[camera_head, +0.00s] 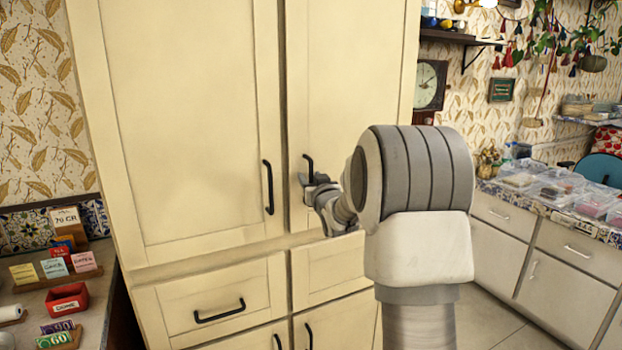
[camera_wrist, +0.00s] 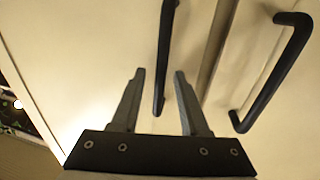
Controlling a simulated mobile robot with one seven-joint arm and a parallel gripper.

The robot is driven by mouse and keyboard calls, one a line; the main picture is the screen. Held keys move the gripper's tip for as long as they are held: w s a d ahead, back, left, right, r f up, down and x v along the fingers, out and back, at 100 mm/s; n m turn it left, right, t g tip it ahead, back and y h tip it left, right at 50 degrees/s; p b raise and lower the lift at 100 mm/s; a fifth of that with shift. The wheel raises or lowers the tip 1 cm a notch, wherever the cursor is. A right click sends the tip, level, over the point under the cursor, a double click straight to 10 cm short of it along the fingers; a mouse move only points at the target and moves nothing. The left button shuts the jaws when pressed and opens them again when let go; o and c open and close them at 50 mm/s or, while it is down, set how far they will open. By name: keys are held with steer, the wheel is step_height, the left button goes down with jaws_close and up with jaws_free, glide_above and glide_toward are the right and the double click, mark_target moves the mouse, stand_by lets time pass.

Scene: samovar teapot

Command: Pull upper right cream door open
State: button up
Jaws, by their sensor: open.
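The upper right cream door (camera_head: 335,75) is shut in the head view, level with the upper left door (camera_head: 185,120). Its black vertical bar handle (camera_head: 308,166) is near its left edge. My gripper (camera_head: 306,184) is at the handle's lower part, and my arm covers the door's lower right. In the wrist view my gripper (camera_wrist: 160,74) is open, with one finger on each side of a black handle (camera_wrist: 164,50), which appears to be the right door's. I cannot tell whether the fingers touch it. The left door's handle (camera_wrist: 275,75) appears to the right there.
Cream drawers (camera_head: 215,300) with black pulls lie below the doors. A counter with small cards and a red box (camera_head: 66,300) stands at the left. A tiled counter (camera_head: 575,205) with white drawers stands at the right. Open floor (camera_head: 490,320) shows between it and the cabinet.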

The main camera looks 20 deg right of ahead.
jaws_close()
stand_by(1.4)
